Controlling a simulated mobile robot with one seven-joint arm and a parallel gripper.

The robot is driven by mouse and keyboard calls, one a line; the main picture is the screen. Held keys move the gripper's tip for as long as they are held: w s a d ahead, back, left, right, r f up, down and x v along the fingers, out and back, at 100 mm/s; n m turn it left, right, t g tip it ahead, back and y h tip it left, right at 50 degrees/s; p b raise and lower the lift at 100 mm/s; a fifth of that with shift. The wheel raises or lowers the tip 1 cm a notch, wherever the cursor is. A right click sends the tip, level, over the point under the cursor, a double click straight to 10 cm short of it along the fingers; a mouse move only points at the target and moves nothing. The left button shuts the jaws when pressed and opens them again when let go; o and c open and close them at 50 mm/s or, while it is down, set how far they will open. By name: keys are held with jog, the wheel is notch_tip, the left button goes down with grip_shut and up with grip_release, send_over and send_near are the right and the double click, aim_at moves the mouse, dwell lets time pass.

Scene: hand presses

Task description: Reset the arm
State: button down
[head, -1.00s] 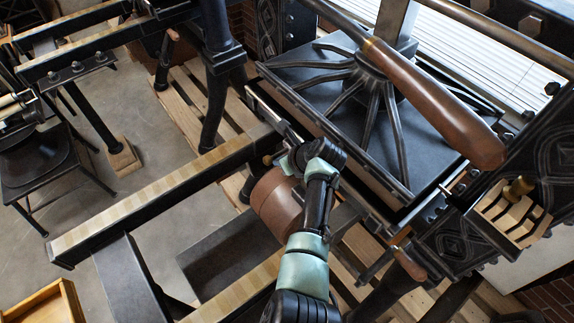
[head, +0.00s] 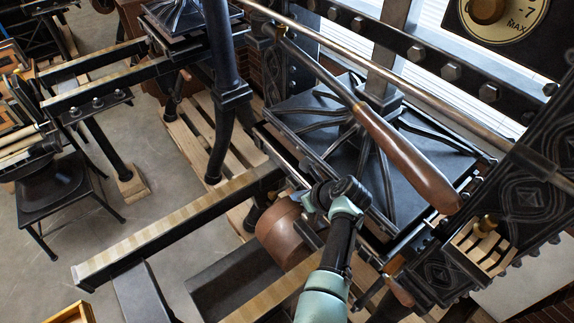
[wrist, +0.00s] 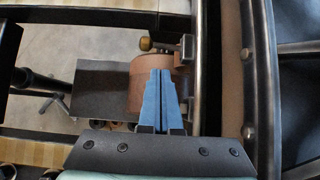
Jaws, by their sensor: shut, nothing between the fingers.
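My arm reaches in from the bottom of the head view, and its wrist (head: 338,200) is at the front edge of the hand press. In the wrist view my gripper (wrist: 160,72) has its two blue fingers together, with nothing between them. The fingers overlap a brown drum (wrist: 138,85) in that view; I cannot tell whether they touch it. The drum also shows in the head view (head: 283,228), left of my wrist. My fingertips are hidden in the head view.
The press's dark platen (head: 320,115) and long wooden-handled lever (head: 405,160) lie just beyond my arm. Rails (head: 175,222) extend to the left. A stool (head: 62,190) stands at far left. Grey floor is open between stool and rails.

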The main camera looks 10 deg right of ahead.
jog(key=w+d+r+n+t+h+b, duration=0.1)
jog(key=w+d+r+n+t+h, duration=0.2)
jog(key=r, duration=0.5)
jog(key=w+d+r+n+t+h+b, duration=0.1)
jog(key=w+r+n, duration=0.2)
jog(key=r+n, duration=0.35)
jog(key=a+r+n+t+h+b, duration=0.1)
jog(key=a+r+n+t, duration=0.15)
jog(key=r, duration=0.75)
jog(key=a+r+n+t+h+b, duration=0.1)
jog(key=r+n+t, duration=0.25)
jog(key=r, duration=0.55)
jog(key=s+a+r+n+t+b, duration=0.15)
jog(key=s+a+r+n, duration=0.25)
jog(key=r, duration=0.4)
jog(key=s+a+r+n+t, duration=0.3)
jog(key=s+r+n, duration=0.1)
jog(key=r, duration=0.4)
jog(key=s+a+r+n+t+y, duration=0.1)
jog(key=s+a+r+n, duration=0.3)
jog(key=s, duration=0.4)
jog(key=s+a+r+n+t+y+b, duration=0.1)
jog(key=s+a+r+n+t, duration=0.3)
jog(key=s+r, duration=0.3)
jog(key=shift+s+r+y, duration=0.25)
jog(key=shift+s+y, duration=0.15)
jog(key=shift+s, duration=0.5)
